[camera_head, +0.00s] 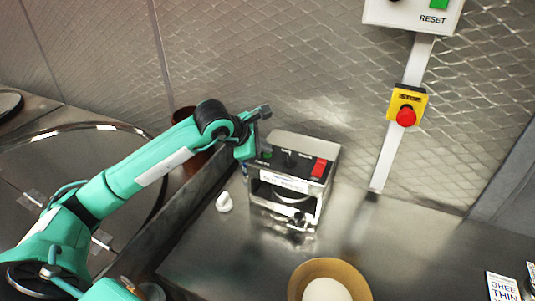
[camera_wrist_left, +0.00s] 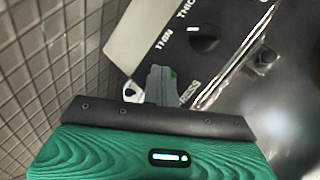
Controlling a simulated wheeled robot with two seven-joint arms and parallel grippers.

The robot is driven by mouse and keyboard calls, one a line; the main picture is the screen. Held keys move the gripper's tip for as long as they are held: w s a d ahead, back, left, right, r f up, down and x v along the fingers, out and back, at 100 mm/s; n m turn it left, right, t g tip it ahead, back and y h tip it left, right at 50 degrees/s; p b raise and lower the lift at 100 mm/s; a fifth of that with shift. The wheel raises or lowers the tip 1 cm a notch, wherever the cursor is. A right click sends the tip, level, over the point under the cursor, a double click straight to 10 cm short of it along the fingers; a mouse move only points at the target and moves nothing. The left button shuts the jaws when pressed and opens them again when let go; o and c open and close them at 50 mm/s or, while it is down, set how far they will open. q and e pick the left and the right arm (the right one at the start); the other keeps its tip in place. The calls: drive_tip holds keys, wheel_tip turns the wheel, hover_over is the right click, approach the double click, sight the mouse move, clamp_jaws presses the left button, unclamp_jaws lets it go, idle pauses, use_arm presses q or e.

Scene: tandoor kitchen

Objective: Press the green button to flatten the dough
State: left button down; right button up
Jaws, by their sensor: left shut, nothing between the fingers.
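The dough press (camera_head: 305,150) is a small metal machine on the steel counter, with dark knobs, a red switch (camera_head: 319,168) and a white front label. Its green button (camera_head: 266,155) is at the left end of the top panel. In the left wrist view a sliver of the green button (camera_wrist_left: 174,73) shows beside my fingertips, by the lettering "PRESS"; the rest is hidden. My left gripper (camera_head: 257,155) is shut and empty, its tips at the button; I cannot tell whether they touch it. The dough is not clearly seen inside the press. My right gripper is not in view.
A brown round dish (camera_head: 361,285) with a pale round inside is at the front. A small white object (camera_head: 224,202) lies left of the press. A red stop button (camera_head: 406,117) on a yellow box is on a post behind. The counter's right side is mostly clear.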

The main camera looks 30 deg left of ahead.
sight(264, 157)
use_arm(q)
drive_tip(key=shift+f, duration=0.2)
idle(0.5)
drive_tip(key=shift+r, duration=1)
wheel_tip(264, 157, up, 5)
drive_tip(key=shift+f+p, duration=0.1)
drive_tip(key=shift+p, duration=1.05)
